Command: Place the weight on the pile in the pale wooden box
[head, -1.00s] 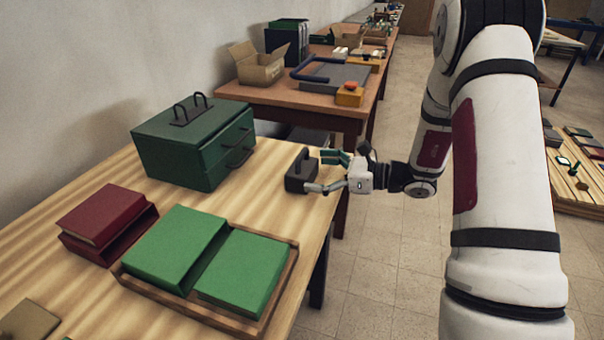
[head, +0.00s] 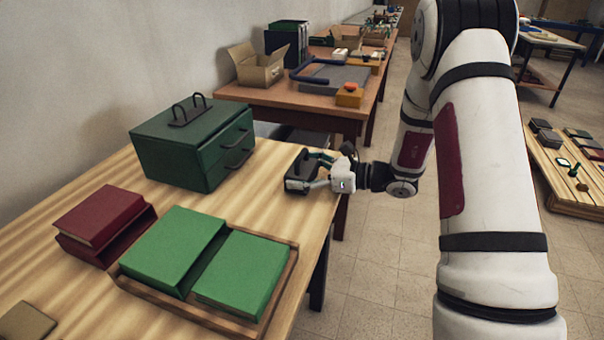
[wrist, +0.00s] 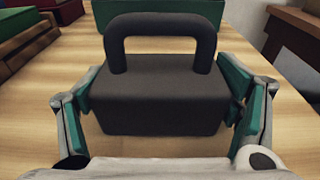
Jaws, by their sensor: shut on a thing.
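The weight (head: 299,164) is a dark grey block with a loop handle on top. It stands upright at the right edge of the light wooden table. My gripper (head: 308,174) is shut on it, with a finger on each side of the block; the wrist view shows the weight (wrist: 160,98) between the green finger pads. The weight seems to rest on the table. The pale wooden box (head: 268,313) is a shallow tray at the table's front. It holds two bright green book-like stacks side by side, a left one (head: 173,249) and a right one (head: 245,270).
A dark green metal chest (head: 172,160) with handles stands behind the box. A dark red book-like stack (head: 99,222) lies left of the box. A tan piece (head: 25,322) lies at the near left. Bare table (head: 262,205) separates weight and box.

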